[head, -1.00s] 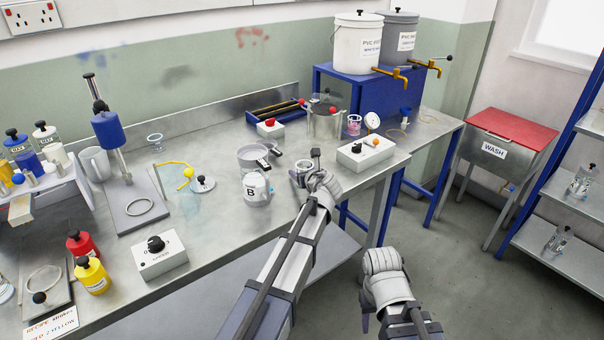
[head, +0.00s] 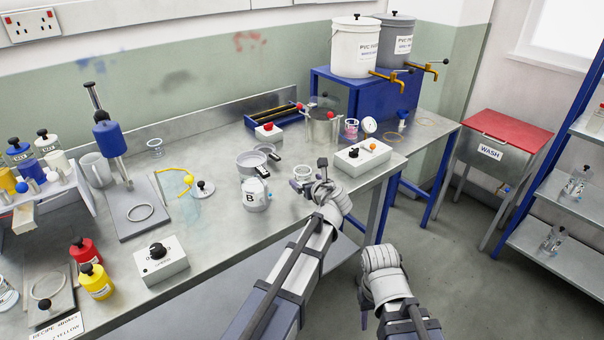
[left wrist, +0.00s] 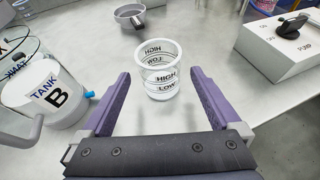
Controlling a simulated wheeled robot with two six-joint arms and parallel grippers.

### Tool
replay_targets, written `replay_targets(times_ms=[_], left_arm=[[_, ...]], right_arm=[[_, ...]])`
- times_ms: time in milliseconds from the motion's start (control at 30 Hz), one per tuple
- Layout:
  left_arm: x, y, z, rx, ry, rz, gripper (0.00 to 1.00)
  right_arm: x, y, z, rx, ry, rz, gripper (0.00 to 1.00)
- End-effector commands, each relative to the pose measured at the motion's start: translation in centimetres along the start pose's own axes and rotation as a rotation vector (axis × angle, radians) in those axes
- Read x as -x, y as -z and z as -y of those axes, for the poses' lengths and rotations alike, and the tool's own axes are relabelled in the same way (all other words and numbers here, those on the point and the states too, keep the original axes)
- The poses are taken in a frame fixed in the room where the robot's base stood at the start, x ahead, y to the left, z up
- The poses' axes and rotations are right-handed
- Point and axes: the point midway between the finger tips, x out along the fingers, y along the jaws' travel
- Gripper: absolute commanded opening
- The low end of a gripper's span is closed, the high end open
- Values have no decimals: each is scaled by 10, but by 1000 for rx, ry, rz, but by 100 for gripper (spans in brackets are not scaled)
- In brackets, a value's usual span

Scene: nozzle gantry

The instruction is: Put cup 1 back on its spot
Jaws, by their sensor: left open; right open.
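A clear cup with black HIGH and LOW marks (left wrist: 161,72) stands upright on the steel bench; it also shows in the head view (head: 302,172), partly behind my left gripper. I cannot read a number on it. My left gripper (head: 310,176) is open. In the left wrist view its two purple fingers (left wrist: 160,88) point toward the cup, one to each side, with gaps between them and the cup. My right gripper (head: 364,317) is open and empty, low in front of the bench; its fingertips are mostly hidden.
Tank B (head: 256,195) stands left of the cup, with a round grey pan (left wrist: 130,14) behind. A pump control box (head: 363,156) sits to the right. A pink-filled cup (head: 351,128) stands farther back. More cups (head: 573,184) are on the right shelf.

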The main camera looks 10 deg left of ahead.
Motion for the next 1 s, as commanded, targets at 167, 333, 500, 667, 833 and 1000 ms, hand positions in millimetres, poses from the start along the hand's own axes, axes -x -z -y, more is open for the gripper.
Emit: replay_targets(times_ms=[167, 333, 500, 667, 833, 1000], left_arm=[[33, -2, -1, 0, 1, -1, 97], [47, -1, 0, 1, 1, 0, 97], [51, 0, 0, 1, -1, 0, 97], [50, 0, 0, 1, -1, 0, 97], [50, 0, 0, 1, -1, 0, 97], [50, 0, 0, 1, -1, 0, 97]], right_arm=[[14, -1, -1, 0, 0, 0, 50], [19, -1, -2, 0, 0, 0, 50], [19, -1, -2, 0, 0, 0, 50], [19, -1, -2, 0, 0, 0, 50], [19, -1, -2, 0, 0, 0, 50], [19, -1, -2, 0, 0, 0, 50]])
